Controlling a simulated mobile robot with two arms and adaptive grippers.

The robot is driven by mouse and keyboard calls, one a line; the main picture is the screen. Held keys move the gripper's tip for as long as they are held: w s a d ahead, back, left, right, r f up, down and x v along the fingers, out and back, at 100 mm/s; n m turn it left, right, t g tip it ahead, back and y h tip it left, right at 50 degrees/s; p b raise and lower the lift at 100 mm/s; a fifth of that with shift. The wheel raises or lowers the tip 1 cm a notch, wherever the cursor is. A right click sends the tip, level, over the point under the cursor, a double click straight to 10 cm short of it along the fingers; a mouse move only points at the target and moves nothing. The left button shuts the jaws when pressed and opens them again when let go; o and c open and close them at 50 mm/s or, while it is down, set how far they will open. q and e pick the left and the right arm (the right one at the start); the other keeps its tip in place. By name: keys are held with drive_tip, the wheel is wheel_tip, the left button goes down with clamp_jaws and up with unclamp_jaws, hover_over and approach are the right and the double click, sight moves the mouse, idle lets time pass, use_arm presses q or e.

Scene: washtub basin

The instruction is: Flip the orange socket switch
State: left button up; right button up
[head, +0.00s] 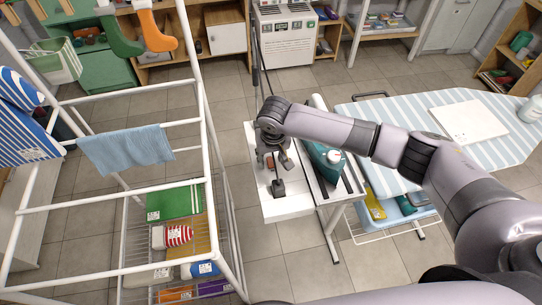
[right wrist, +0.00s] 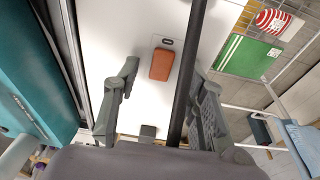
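The orange socket switch (right wrist: 162,64) is a small rounded orange block on a white panel (right wrist: 138,30), with a small dark-edged slot just beyond it. In the head view the white panel (head: 290,205) lies left of the iron, and the switch is mostly hidden under my right gripper. My right gripper (head: 280,173) is over the panel. I cannot tell whether a finger touches the panel. My left gripper is not in view.
A thin dark pole (right wrist: 186,75) rises beside the switch, crossing the right wrist view. A teal iron (head: 322,160) stands right of the panel, beside the striped ironing board (head: 390,115). A white drying rack (head: 205,120) with a blue towel (head: 125,150) stands left.

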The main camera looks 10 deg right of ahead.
wheel_tip(320, 180, up, 12)
drive_tip(key=s, duration=0.2)
drive_tip(key=shift+s+f, duration=0.15)
idle(0.4)
